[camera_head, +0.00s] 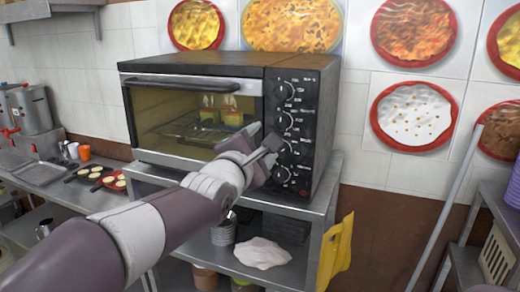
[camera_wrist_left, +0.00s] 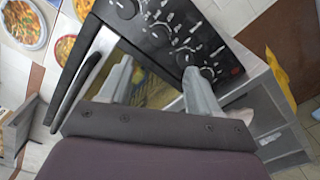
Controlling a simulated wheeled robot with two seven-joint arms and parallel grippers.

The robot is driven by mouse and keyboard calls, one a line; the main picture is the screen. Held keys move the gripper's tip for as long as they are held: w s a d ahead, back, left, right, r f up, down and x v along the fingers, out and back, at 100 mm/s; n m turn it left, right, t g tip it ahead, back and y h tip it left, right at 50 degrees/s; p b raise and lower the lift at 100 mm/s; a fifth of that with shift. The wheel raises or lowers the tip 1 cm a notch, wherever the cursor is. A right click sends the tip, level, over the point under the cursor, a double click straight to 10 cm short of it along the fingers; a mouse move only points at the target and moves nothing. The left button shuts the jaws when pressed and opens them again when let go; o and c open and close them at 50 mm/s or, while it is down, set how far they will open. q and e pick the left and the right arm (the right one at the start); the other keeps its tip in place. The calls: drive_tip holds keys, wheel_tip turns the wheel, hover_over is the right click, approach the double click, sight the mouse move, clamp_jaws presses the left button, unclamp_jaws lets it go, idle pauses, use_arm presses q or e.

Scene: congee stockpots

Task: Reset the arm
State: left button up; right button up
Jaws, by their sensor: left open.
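My left arm reaches in from the lower left in the head view. Its gripper (camera_head: 265,142) is in front of the oven's right side, by the black control panel (camera_head: 290,120) with its column of knobs. In the left wrist view the two grey fingers (camera_wrist_left: 160,85) are spread apart with nothing held between them. The panel knobs (camera_wrist_left: 160,32) and the door handle (camera_wrist_left: 80,84) show beyond the fingers. I cannot tell whether a finger touches the panel. My right gripper is not in view.
The oven (camera_head: 195,112) has its door shut, with yellow food pieces (camera_head: 208,116) inside. It stands on a metal shelf unit (camera_head: 325,185). A yellow cloth (camera_head: 336,250) hangs at the shelf's right. A grey pole (camera_head: 445,210) leans further right. A counter with pans (camera_head: 90,173) is left.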

use_arm(q)
drive_tip(key=s+a+f+m+g+y, duration=0.1)
drive_tip(key=s+a+f+m+g, duration=0.15)
drive_tip(key=f+m, duration=0.35)
drive_tip(key=s+a+f+m+g+y, duration=0.1)
drive_tip(key=s+f+m+g, duration=0.2)
drive_tip(key=f, duration=0.5)
drive_tip(key=s+a+f+m+g+y, duration=0.1)
drive_tip(key=a+f+m+g, duration=0.1)
drive_tip(key=f+m, duration=0.5)
drive_tip(key=s+a+f+m+g+y, duration=0.1)
drive_tip(key=s+a+f+g, duration=0.3)
drive_tip(key=s+f, duration=0.4)
drive_tip(key=s+a+f+m+g+y, duration=0.1)
drive_tip(key=s+a+f+m+g, duration=0.3)
drive_tip(key=s+f, duration=0.4)
drive_tip(key=s+a, duration=0.1)
drive_tip(key=s, duration=0.2)
drive_tip(key=shift+s+y, duration=0.2)
drive_tip(key=shift+y, duration=0.1)
drive_tip(key=shift+f+g, duration=0.1)
drive_tip(key=shift+g, duration=0.15)
